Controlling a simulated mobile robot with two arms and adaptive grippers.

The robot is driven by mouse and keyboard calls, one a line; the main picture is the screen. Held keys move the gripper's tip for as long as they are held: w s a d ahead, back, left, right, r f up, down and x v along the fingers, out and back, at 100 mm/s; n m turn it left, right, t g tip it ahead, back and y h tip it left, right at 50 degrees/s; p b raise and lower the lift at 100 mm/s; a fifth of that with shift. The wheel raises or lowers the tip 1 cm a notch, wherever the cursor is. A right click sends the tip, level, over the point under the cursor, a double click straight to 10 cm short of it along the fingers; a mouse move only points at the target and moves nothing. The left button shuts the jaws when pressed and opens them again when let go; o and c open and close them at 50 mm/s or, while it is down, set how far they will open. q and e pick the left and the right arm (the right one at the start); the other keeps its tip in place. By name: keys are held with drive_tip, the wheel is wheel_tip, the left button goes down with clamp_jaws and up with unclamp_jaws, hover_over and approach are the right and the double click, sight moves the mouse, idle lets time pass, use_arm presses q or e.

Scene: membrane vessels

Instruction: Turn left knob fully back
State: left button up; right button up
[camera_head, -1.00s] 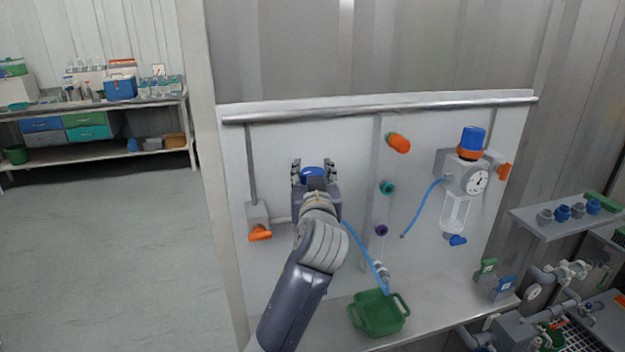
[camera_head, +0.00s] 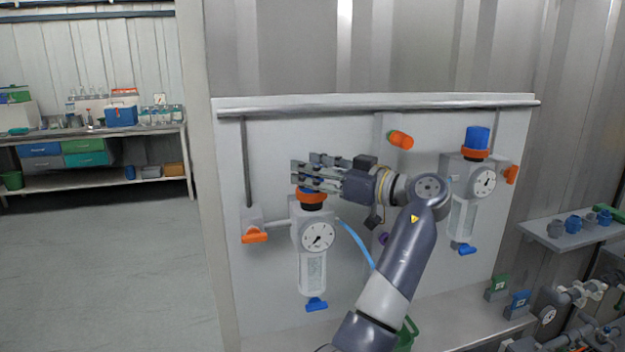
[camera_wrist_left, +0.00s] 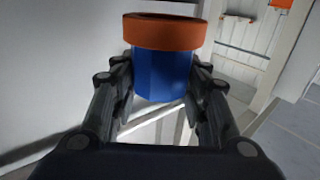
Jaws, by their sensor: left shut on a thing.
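The left knob is blue; in the left wrist view the blue knob (camera_wrist_left: 162,75) sits between my fingers, with a wide orange ring (camera_wrist_left: 165,32) beside it. In the head view the orange ring (camera_head: 312,198) shows just below my fingers, while the blue part is mostly hidden. My left gripper (camera_head: 308,173) is shut on the knob, fingers pointing left, the wrist to the right of it. Below the ring are the left gauge (camera_head: 318,236), its needle toward lower left, and a clear bowl (camera_head: 313,272). My right gripper is not in view.
On the right of the white panel (camera_head: 280,125) is a similar regulator with a blue knob (camera_head: 477,138) and gauge (camera_head: 484,180). An orange valve handle (camera_head: 255,235) is left of the left regulator. A blue hose (camera_head: 356,240) runs behind my forearm.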

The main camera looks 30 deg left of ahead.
use_arm(q)
drive_tip(key=shift+r+n+g, duration=0.1)
drive_tip(key=shift+n+g, duration=1.1)
drive_tip(key=shift+g, duration=0.7)
drive_tip(key=shift+n+g+h, duration=0.3)
drive_tip(key=shift+n+g, duration=0.2)
drive_tip(key=shift+g, duration=0.2)
drive_tip(key=o, duration=1.1)
drive_tip(key=shift+a, duration=0.1)
drive_tip(key=shift+v, duration=3.8)
